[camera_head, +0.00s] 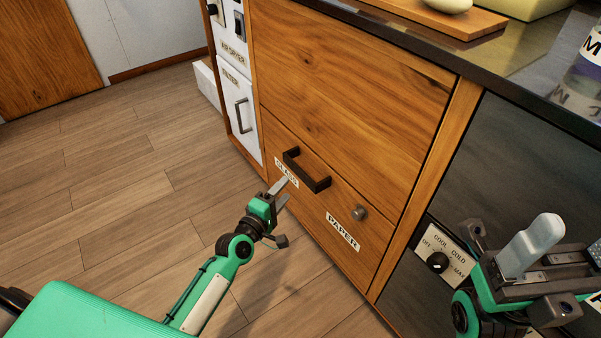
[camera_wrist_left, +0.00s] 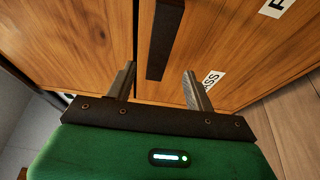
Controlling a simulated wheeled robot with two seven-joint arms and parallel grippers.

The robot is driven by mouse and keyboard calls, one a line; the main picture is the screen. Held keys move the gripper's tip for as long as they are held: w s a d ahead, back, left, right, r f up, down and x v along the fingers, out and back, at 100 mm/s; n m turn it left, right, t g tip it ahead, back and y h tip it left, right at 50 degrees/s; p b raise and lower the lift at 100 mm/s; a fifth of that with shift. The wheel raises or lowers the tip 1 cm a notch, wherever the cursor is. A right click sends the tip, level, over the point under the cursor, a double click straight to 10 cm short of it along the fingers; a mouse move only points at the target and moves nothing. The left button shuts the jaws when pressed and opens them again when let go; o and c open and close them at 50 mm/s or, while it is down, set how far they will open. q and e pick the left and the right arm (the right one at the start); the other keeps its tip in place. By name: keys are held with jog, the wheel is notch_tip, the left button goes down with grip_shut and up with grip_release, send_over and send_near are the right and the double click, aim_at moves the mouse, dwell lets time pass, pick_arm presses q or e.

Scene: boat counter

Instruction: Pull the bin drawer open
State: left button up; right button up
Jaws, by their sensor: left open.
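The bin drawer (camera_head: 319,206) is the lower wooden front, with labels reading GLASS and PAPER. It looks shut, flush with the cabinet. Its dark bar handle (camera_head: 306,170) sits near the top edge. My left gripper (camera_head: 285,190) is open beside the handle's lower left, in front of the GLASS label, partly covering it. In the left wrist view the handle (camera_wrist_left: 163,38) appears between the two open fingers (camera_wrist_left: 160,75); whether they reach around it I cannot tell. My right gripper (camera_head: 535,262) is at the lower right, apart from the drawer; its opening is unclear.
A round knob (camera_head: 360,213) sits on the drawer front right of the handle. A dark panel with a dial (camera_head: 437,262) is further right. The dark countertop (camera_head: 500,62) overhangs above. A white filter door (camera_head: 239,108) stands left. The plank floor (camera_head: 110,190) is clear.

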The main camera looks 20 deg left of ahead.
aim_at(298, 174)
pick_arm(q)
jog(key=b+x, duration=0.2)
jog(key=x, duration=0.7)
grip_shut()
